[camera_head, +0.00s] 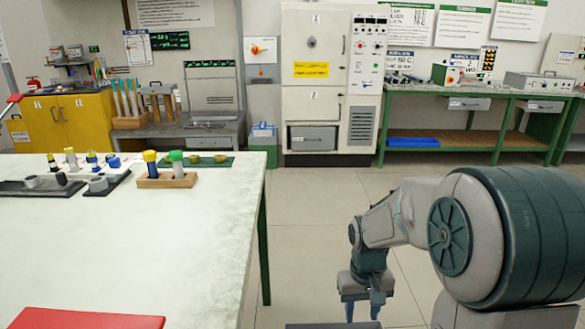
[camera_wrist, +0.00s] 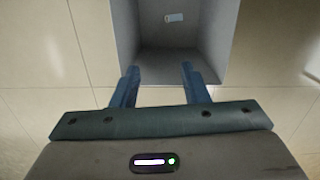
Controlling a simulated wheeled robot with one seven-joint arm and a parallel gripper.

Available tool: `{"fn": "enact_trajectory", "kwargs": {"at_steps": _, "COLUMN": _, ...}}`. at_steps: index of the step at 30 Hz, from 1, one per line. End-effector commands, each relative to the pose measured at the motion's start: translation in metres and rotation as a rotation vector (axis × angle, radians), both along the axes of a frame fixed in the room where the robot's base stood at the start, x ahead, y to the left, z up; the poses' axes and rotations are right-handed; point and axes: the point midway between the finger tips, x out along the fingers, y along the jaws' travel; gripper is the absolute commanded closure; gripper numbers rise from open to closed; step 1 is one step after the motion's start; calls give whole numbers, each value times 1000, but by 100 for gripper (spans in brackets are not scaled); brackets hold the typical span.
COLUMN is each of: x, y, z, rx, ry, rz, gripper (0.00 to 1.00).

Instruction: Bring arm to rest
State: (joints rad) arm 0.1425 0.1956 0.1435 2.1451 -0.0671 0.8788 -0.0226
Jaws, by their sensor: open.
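My gripper (camera_head: 362,303) hangs pointing down beside the right edge of the white-topped table, over the floor. In the wrist view my gripper (camera_wrist: 158,72) shows its two blue fingers apart with nothing between them. Below and beyond the fingertips is a grey open box (camera_wrist: 182,62). A small pale piece with a bluish side (camera_wrist: 174,17) lies in the box, apart from the fingers. In the head view the box is mostly cut off by the bottom edge of the picture.
The white-topped table (camera_head: 190,240) fills the left. On it are a wooden block (camera_head: 167,181) with yellow-capped and green-capped rods, dark trays (camera_head: 40,188) and a red mat (camera_head: 85,319). A cabinet (camera_head: 311,115) and a green bench (camera_head: 482,93) stand behind. Floor between is clear.

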Motion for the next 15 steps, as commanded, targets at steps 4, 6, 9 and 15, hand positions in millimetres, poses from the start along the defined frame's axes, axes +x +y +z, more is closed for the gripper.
{"fn": "enact_trajectory", "kwargs": {"at_steps": 4, "x": -19, "y": 2, "z": 80, "rx": -11, "ry": -52, "rz": -11, "gripper": 59}}
{"fn": "enact_trajectory", "kwargs": {"at_steps": 6, "x": -28, "y": 2, "z": 108, "rx": -14, "ry": -74, "rz": -16, "gripper": 59}}
{"fn": "enact_trajectory", "kwargs": {"at_steps": 9, "x": -41, "y": 3, "z": 147, "rx": -16, "ry": -107, "rz": -26, "gripper": 59}}
{"fn": "enact_trajectory", "kwargs": {"at_steps": 15, "x": -69, "y": 5, "z": 219, "rx": -14, "ry": -172, "rz": -44, "gripper": 59}}
